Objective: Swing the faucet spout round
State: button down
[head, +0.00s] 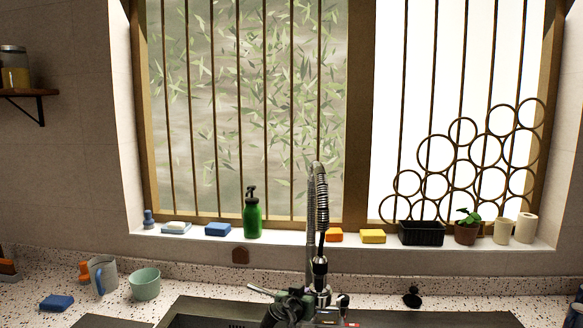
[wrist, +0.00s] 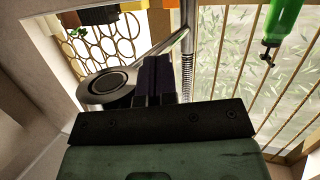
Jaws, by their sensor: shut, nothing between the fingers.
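The faucet (head: 318,195) is a tall chrome column with a coiled spring arch, upright behind the sink (head: 215,318). Its spray head (head: 319,268) hangs down at the front. In the head view my gripper (head: 297,299) is low at the faucet's base and partly covers it. In the wrist view the dark fingers of my gripper (wrist: 154,77) are together, with nothing between them. A round metal faucet part (wrist: 106,84) lies left of the fingers, and the coiled column (wrist: 187,60) stands close on their right. I cannot tell whether the fingers touch either.
A green soap bottle (head: 252,217), sponges (head: 217,229), a black basket (head: 421,233) and a potted plant (head: 467,231) line the window sill. A mug (head: 102,275), a green cup (head: 145,284) and a blue sponge (head: 57,303) sit on the left counter. The right counter is mostly clear.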

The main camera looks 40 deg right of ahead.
jog(key=shift+w, duration=0.1)
jog(key=s+d, duration=0.1)
jog(key=d, duration=0.1)
jog(key=s+d, duration=0.1)
jog(key=d, duration=0.1)
jog(key=s+d, duration=0.1)
jog(key=d, duration=0.1)
jog(key=shift+f, duration=0.1)
jog(key=shift+s, duration=0.1)
jog(key=shift+w+d, duration=0.5)
jog(key=shift+w, duration=0.1)
dwell(0.5)
